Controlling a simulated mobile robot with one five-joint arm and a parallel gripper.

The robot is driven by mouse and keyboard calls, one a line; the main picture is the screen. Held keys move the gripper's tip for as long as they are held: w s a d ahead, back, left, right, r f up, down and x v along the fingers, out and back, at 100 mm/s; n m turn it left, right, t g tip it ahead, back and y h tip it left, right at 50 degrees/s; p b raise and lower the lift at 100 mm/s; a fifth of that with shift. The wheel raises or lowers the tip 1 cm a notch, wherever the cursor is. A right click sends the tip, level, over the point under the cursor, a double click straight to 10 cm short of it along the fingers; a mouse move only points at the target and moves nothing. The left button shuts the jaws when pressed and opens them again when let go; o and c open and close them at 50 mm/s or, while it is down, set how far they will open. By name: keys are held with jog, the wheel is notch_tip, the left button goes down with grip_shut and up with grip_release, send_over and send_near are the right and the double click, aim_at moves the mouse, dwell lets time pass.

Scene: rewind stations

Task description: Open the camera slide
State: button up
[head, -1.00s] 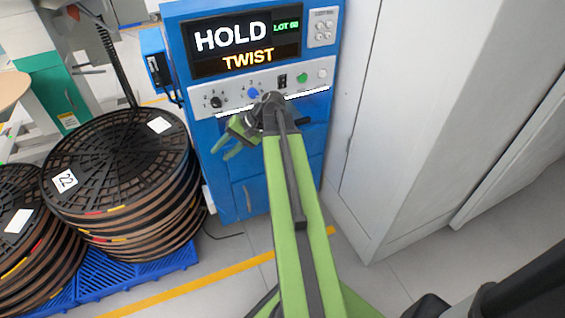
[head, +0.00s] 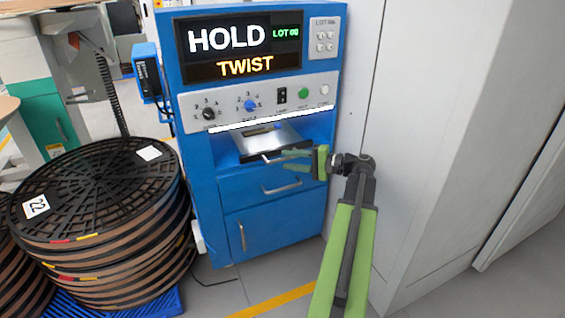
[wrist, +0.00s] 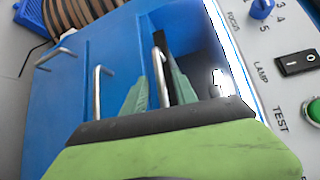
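The camera slide (head: 272,138) is a silver-topped plate with a dark front edge, set in the lit recess of the blue rewind station. Its thin metal handle (head: 268,160) shows at the front, partly hidden by my fingers. My gripper (head: 285,160) reaches in from the right at the handle, its green fingers pointing left. In the wrist view, the slide handle (wrist: 159,45) stands between the two spread fingers, with a gap visible on the left side. Whether either finger touches it is unclear.
A drawer handle (head: 282,187) and a lower door handle (head: 242,237) sit below the slide. A control panel (head: 225,108) with knobs and buttons is above. Stacked reels (head: 100,195) stand at left; a tall grey cabinet (head: 440,130) closes off the right.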

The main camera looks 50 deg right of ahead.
aim_at(285, 159)
jog(key=shift+x, duration=1.55)
jog(key=shift+c, duration=0.2)
grip_shut()
